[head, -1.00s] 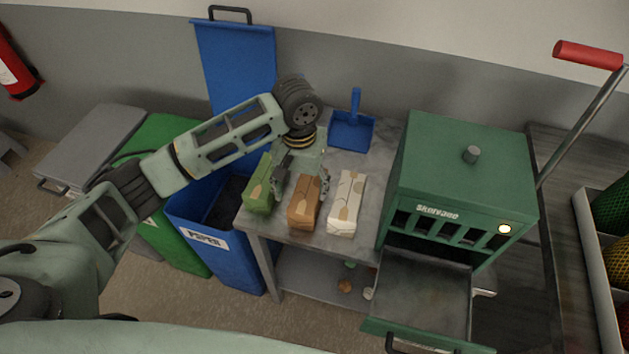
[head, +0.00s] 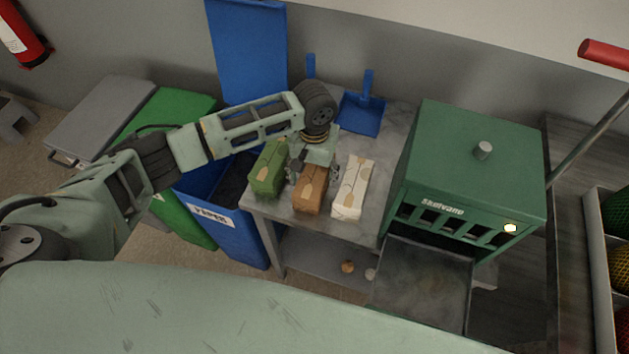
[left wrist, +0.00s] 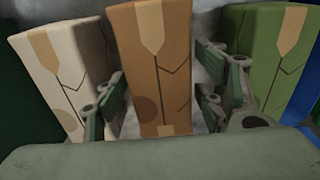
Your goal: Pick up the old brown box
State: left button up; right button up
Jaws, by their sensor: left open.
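The brown box (head: 311,190) lies on the grey table between a green box (head: 268,168) and a white box (head: 350,187). My left gripper (head: 314,172) is open above the far part of the brown box. In the left wrist view the brown box (left wrist: 152,70) stands between the two open fingers (left wrist: 165,105), with a finger on each side. The white box (left wrist: 68,75) is left of them and the green box (left wrist: 268,60) right of them. I cannot tell whether the fingers touch the brown box. My right gripper is not in view.
The table (head: 285,217) has a blue dustpan (head: 362,113) at the back. A green oven-like machine (head: 470,165) with its front flap down stands close on the right. An open blue bin (head: 232,245) stands left of the table. The boxes sit with narrow gaps.

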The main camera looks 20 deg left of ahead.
pick_arm(q)
jog(key=shift+c, duration=0.4)
jog(key=c, duration=0.9)
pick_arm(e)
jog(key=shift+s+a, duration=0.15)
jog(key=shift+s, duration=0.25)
pick_arm(q)
jog(key=shift+o, duration=0.2)
